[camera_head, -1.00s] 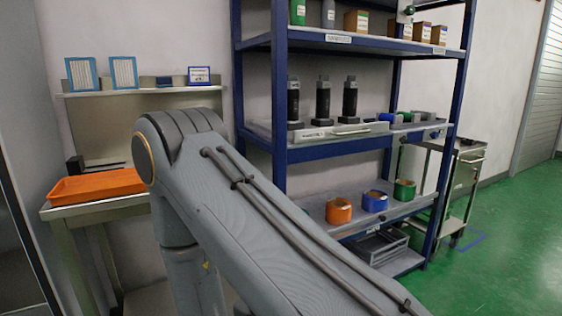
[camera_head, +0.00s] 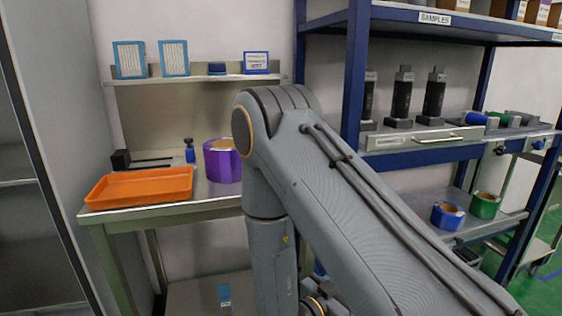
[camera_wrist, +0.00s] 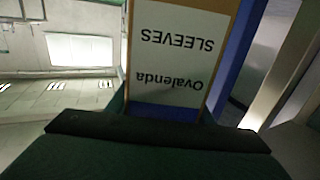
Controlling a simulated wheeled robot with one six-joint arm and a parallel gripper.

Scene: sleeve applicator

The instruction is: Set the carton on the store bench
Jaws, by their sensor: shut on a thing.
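The carton (camera_wrist: 178,60) fills the upper middle of the wrist view. It is brown with a white label reading "Ovalenda SLEEVES", upside down in the picture. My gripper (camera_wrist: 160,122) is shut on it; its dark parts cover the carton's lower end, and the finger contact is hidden. The carton and gripper do not show in the head view. A steel bench (camera_head: 205,209) stands at the left in the head view, partly hidden by my arm. I cannot tell from any marking whether it is the store bench.
An orange tray (camera_head: 140,187), a purple roll (camera_head: 222,163) and a small blue bottle (camera_head: 190,152) are on the bench. A blue rack (camera_head: 352,85) with black cylinders stands right; a grey cabinet (camera_head: 50,130) stands left.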

